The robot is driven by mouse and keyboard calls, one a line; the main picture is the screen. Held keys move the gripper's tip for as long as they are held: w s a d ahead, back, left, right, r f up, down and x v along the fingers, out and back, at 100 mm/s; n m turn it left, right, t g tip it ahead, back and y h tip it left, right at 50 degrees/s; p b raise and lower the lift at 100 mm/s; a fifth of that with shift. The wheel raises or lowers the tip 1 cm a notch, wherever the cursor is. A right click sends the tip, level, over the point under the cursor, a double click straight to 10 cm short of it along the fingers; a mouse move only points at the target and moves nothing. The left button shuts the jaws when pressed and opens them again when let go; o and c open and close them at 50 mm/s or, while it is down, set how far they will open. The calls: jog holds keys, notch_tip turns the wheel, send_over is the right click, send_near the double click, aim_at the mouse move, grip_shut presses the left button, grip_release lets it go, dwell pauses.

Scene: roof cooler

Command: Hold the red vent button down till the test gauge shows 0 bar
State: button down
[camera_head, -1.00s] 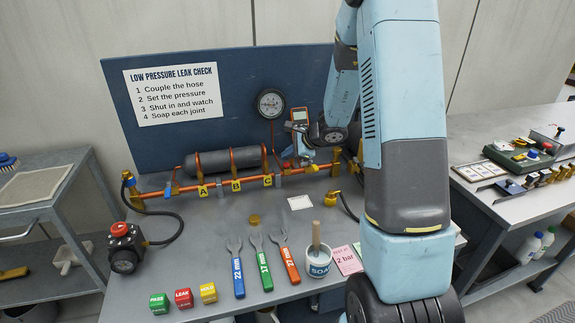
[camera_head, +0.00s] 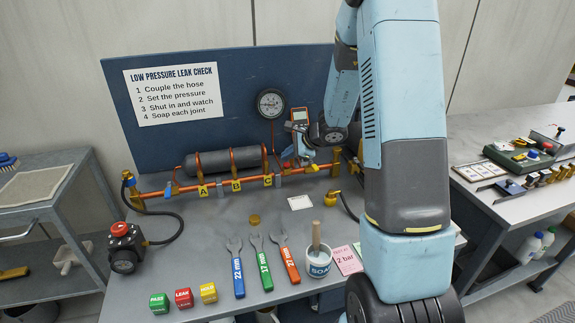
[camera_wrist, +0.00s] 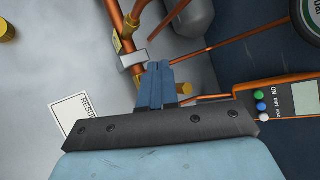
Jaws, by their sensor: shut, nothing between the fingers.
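The round test gauge (camera_head: 271,103) hangs on the blue back panel in the head view; its needle is too small for me to read. Its edge shows in the wrist view's top right corner (camera_wrist: 312,15). My gripper (camera_wrist: 158,65) is shut and empty, its blue fingertips together beside the copper pipe and a grey clamp (camera_wrist: 132,58). In the head view it is over the right part of the copper pipe (camera_head: 222,184).
A digital meter (camera_head: 300,118) is on the panel close to my gripper. A grey cylinder (camera_head: 222,161) lies behind the pipe.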

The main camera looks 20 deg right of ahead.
jog(key=shift+f, duration=0.85)
dwell(7.2)
